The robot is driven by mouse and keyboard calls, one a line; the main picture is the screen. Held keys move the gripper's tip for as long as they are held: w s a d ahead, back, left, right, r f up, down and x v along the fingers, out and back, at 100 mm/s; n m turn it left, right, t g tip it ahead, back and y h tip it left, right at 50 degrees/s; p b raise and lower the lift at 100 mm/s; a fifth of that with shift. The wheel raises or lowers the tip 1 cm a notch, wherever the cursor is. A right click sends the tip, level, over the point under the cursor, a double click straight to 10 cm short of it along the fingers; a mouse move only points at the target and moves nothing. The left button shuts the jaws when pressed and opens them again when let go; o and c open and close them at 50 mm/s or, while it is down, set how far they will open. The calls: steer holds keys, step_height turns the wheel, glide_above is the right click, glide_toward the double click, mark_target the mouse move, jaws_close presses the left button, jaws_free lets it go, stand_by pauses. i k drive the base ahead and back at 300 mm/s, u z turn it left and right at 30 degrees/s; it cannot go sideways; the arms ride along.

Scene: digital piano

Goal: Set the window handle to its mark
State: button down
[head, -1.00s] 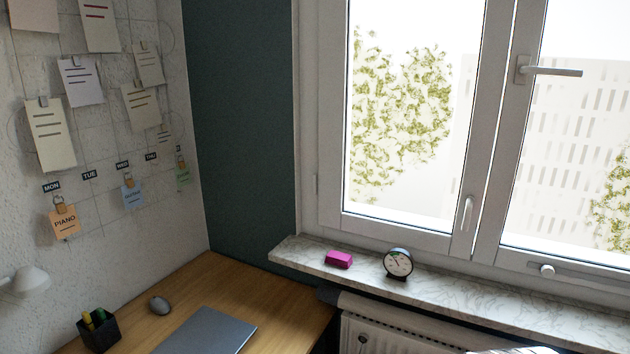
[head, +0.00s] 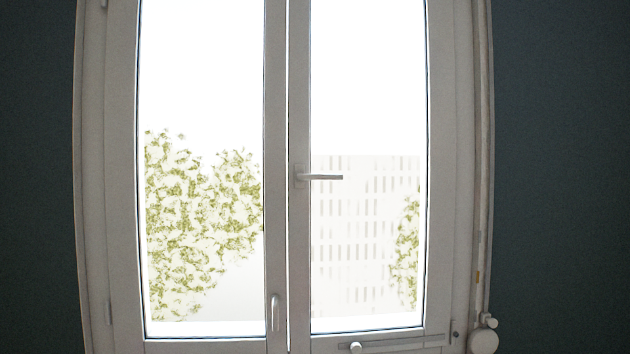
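The window handle (head: 322,177) is a light grey lever on the middle frame of the window, at the left edge of the right sash. It lies level and points right. A smaller upright handle (head: 275,312) sits low on the left sash's frame. I cannot make out a mark beside the handle. My gripper is not in view.
The two-sash window (head: 287,220) fills the middle of the view, with dark walls on both sides. A white round fitting (head: 483,341) is at the lower right of the frame. A small knob and rail (head: 357,347) run along the right sash's bottom.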

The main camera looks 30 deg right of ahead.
mark_target(299, 176)
steer(key=u, duration=0.05)
steer(key=i, duration=1)
steer(key=u, duration=0.55)
